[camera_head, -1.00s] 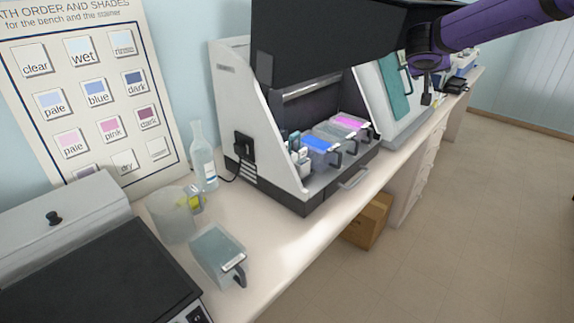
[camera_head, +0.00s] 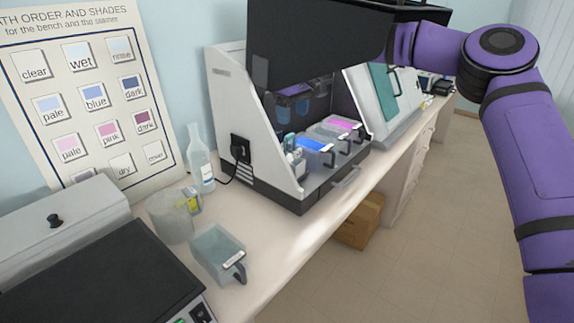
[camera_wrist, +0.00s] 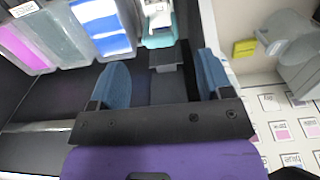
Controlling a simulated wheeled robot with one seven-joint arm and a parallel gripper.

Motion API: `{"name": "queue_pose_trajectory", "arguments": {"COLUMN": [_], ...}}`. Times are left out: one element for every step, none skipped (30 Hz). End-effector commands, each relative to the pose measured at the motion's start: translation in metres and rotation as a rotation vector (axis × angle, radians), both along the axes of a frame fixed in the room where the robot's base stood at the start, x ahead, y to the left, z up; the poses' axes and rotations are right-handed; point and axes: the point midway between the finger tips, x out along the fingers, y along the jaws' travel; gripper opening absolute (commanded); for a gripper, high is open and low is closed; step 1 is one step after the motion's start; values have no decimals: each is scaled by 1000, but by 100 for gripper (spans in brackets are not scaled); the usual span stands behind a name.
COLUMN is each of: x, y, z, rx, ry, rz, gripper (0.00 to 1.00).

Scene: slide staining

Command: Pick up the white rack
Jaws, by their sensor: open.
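A white rack-like piece (camera_wrist: 157,14) shows at the top middle of the wrist view, by a teal holder and beside the blue bath (camera_wrist: 100,22). In the head view small white and teal pieces (camera_head: 297,160) stand at the left end of the stainer's row of baths; I cannot make out the rack's shape there. My gripper (camera_wrist: 162,72) is open, its two blue fingers apart with nothing held between them. In the head view it (camera_head: 293,108) is under the hood, above the left end of the row. The rack's top edge is cut off in the wrist view.
The dark hood (camera_head: 320,45) and white side wall (camera_head: 228,110) of the stainer enclose the row. A pink bath (camera_head: 343,124) and a clear bath stand right of the blue one. A beaker (camera_head: 170,218), a bottle (camera_head: 200,160) and a teal-grey tub (camera_head: 217,255) stand on the bench.

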Motion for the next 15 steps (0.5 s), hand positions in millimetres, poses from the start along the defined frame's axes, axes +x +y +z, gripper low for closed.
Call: {"name": "queue_pose_trajectory", "arguments": {"x": [-1, -1, 0, 0, -1, 0, 0, 0, 0, 0, 0, 0, 0, 0, 1], "y": [1, 1, 1, 1, 1, 1, 1, 1, 1, 1, 1, 1, 1, 1, 1], "z": [-6, -11, -17, -22, -26, -32, -36, -39, -43, -46, -48, -49, -50, -51, -53], "rx": [0, 0, -1, -1, 0, -2, -2, 0, 0, -1, -1, -1, 0, 0, 1], "ry": [3, 2, 2, 2, 1, 1, 1, 0, 0, 1, 0, -1, 0, 0, -1], "rz": [4, 5, 4, 4, 4, 4, 4, 4, 3, 3, 3, 3, 3, 2, 3], "gripper": [72, 72, 72, 72, 72, 72, 72, 72, 72, 72, 72, 72, 72, 72, 72]}}
